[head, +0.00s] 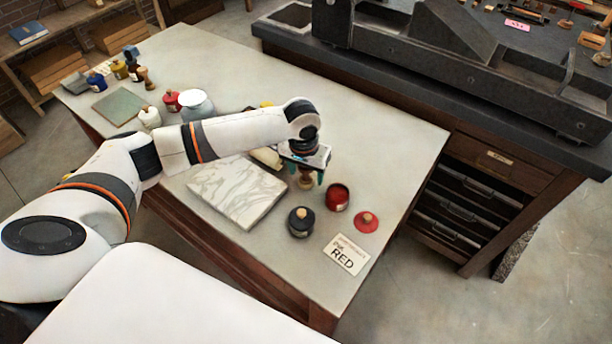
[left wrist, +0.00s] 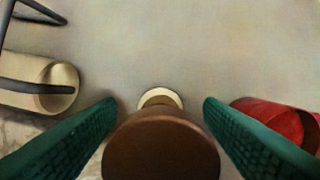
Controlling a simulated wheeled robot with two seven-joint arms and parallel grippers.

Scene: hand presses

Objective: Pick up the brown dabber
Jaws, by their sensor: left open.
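The brown dabber (head: 306,180) stands upright on the pale table, beside the marble slab and left of an open red ink tin. My left gripper (head: 305,163) is right above it, pointing down, and partly covers it in the head view. In the left wrist view the dabber's round brown top (left wrist: 161,146) lies between the two green fingers of my left gripper (left wrist: 160,112). The fingers are open, with a gap showing on both sides of the dabber. A pale ring at its base shows beyond the top. My right gripper is not in view.
The open red tin (head: 337,197) stands close to the right, also in the left wrist view (left wrist: 280,122). A pale roller (left wrist: 45,87) lies left.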

